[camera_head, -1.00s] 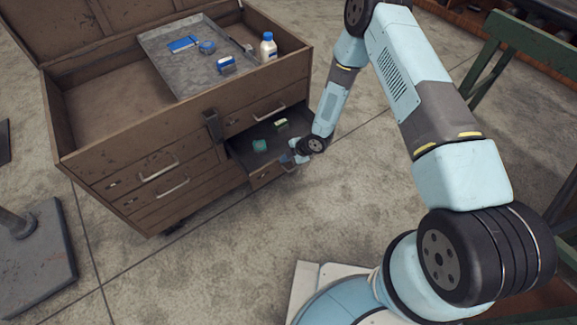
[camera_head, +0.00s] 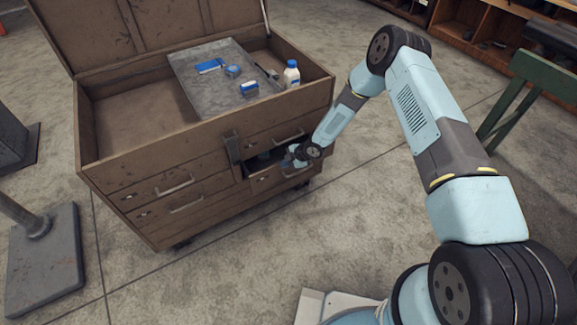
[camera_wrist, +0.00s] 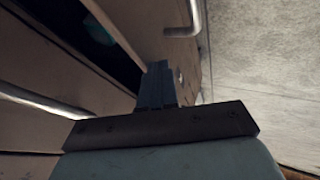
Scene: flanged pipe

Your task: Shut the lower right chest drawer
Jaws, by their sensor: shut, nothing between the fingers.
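The brown chest (camera_head: 185,195) stands with its lid up. Its lower right drawer (camera_head: 268,181) is slightly open, with a narrow dark gap above its front. My gripper (camera_head: 292,162) is at the right part of that drawer's front, near its handle (camera_head: 297,171). In the wrist view my gripper (camera_wrist: 157,85) has its fingers together and empty, against or very near the brown front; exact contact is hard to tell. A teal item (camera_wrist: 97,28) shows in the dark opening in the wrist view.
A grey stand base (camera_head: 45,262) is at the left and a green frame (camera_head: 505,105) at the right. The floor before the chest is clear.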

